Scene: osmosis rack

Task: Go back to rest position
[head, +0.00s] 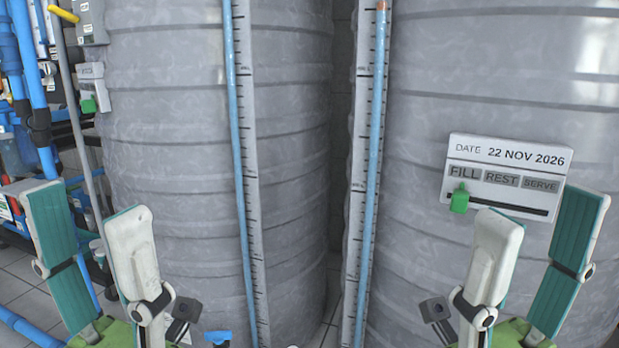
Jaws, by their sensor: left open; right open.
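My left gripper (93,230) is at the lower left, fingers pointing up and spread apart, with nothing between them. It is in front of the left grey tank and the blue pipework. My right gripper (535,235) is at the lower right, also pointing up, spread and empty. It is in front of the right grey tank, just below a date sign (508,166) reading 22 NOV 2026. The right gripper's fingertips overlap the sign's lower edge in the picture; I cannot tell how far apart they are in depth.
Two large grey ribbed tanks, left (170,130) and right (430,90), fill the view, each with a measuring scale. A green slider (460,198) sits under FILL on the sign. Blue pipes (30,85) and a rack stand at the left. A narrow gap separates the tanks.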

